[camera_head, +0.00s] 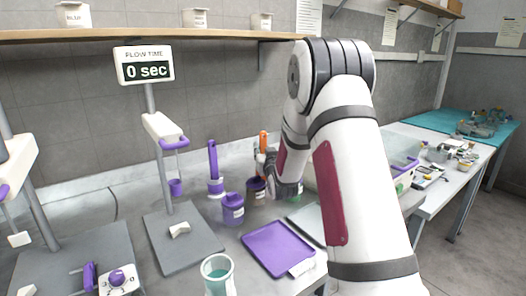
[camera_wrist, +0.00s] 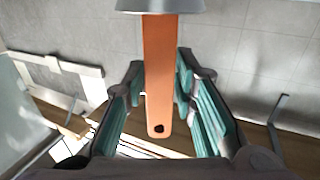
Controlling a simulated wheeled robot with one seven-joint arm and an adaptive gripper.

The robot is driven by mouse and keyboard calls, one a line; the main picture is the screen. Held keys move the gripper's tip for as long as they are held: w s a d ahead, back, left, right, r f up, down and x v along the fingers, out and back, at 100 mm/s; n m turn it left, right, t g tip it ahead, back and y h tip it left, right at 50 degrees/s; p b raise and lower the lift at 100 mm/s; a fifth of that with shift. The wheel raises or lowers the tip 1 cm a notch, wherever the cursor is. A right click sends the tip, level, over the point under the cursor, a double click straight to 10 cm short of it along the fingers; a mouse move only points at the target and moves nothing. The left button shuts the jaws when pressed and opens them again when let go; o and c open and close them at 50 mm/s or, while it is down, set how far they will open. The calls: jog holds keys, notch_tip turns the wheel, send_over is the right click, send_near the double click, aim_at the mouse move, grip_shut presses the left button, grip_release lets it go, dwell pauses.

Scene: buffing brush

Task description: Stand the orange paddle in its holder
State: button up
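The orange paddle (camera_head: 263,139) is upright in the head view, its lower part hidden by my gripper (camera_head: 266,163). In the wrist view, the flat orange handle (camera_wrist: 160,75), with a dark hole near its end, lies between the teal-padded fingers of my gripper (camera_wrist: 160,80). The fingers appear pressed on its two edges. A grey metal part (camera_wrist: 160,5) shows at the handle's far end. A dark purple cup with a label (camera_head: 256,188), likely the holder, stands just below my gripper. Whether the paddle's lower end is inside it is hidden.
A purple paddle (camera_head: 213,160) stands upright in a holder (camera_head: 216,187) to the left. A purple jar (camera_head: 233,208) stands close by. A purple tray (camera_head: 277,249) lies in front. The flow-time stand (camera_head: 170,244) is at left. A shelf (camera_head: 220,34) runs along the wall.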

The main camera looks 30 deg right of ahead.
jog(key=shift+o, duration=0.3)
jog(key=shift+r, duration=0.1)
jog(key=shift+r, duration=0.1)
jog(key=s+a+r+n+g+y, duration=0.1)
jog(key=s+a+g+y, duration=0.15)
jog(key=s+a, duration=0.7)
jog(key=s+a+r+n+g+y, duration=0.1)
jog(key=s+a+g, duration=0.4)
jog(key=s, duration=0.7)
jog(key=s+a+r+n+g+y, duration=0.1)
jog(key=s+a+g+y, duration=0.15)
jog(key=s+a, duration=0.75)
jog(key=s+a+n+g, duration=0.1)
jog(key=s+a+g, duration=0.2)
jog(key=s, duration=1.4)
jog(key=shift+s+g, duration=0.3)
jog(key=shift+g, duration=0.4)
notch_tip(320, 180, up, 9)
jog(key=t+p, duration=0.1)
jog(key=p, duration=0.6)
jog(key=shift+d+f+t, duration=0.15)
jog(key=shift+f+t, duration=0.05)
jog(key=shift+t, duration=0.2)
